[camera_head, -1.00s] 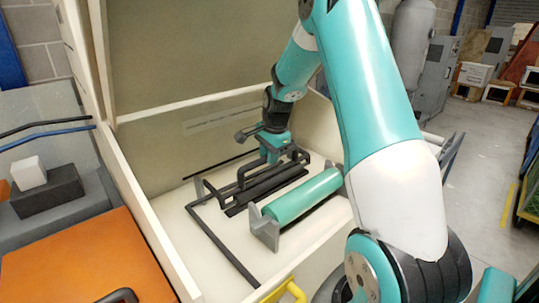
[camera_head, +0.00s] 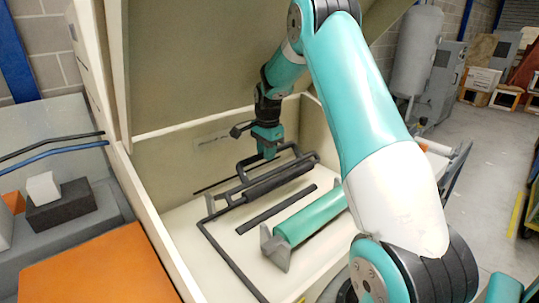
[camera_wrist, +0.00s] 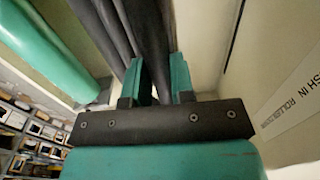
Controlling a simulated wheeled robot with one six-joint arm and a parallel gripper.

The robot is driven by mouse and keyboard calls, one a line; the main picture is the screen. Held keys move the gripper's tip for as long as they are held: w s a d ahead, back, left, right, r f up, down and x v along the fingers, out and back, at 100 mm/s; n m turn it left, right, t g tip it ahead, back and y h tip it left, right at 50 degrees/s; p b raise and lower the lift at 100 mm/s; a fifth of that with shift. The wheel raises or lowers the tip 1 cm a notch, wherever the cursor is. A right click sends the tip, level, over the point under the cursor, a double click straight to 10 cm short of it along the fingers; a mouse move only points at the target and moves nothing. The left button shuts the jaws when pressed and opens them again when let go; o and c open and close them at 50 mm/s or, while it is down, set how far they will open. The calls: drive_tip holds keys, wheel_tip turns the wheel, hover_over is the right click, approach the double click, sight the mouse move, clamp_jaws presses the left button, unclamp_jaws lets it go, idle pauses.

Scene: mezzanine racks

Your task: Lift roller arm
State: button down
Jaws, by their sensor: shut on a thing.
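My gripper (camera_head: 268,152) is inside the pale box, over the dark roller arm (camera_head: 280,180). In the wrist view its green fingers (camera_wrist: 160,80) are closed on a dark bar (camera_wrist: 152,45) of that arm. The roller arm is a dark tube frame carrying a thick black roller. It stands raised above the box floor, and its long side bar (camera_head: 232,260) runs toward the front. The exact grip point is partly hidden in the head view.
A green roller (camera_head: 312,215) rests on grey brackets (camera_head: 275,248) at the box's front right. A dark strip (camera_head: 277,210) lies on the floor. The box's left wall (camera_head: 150,220) and open lid (camera_head: 220,60) stand close. An orange surface (camera_head: 90,265) lies left.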

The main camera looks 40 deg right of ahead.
drive_tip(key=shift+w+r, duration=0.1)
drive_tip(key=shift+w, duration=0.9)
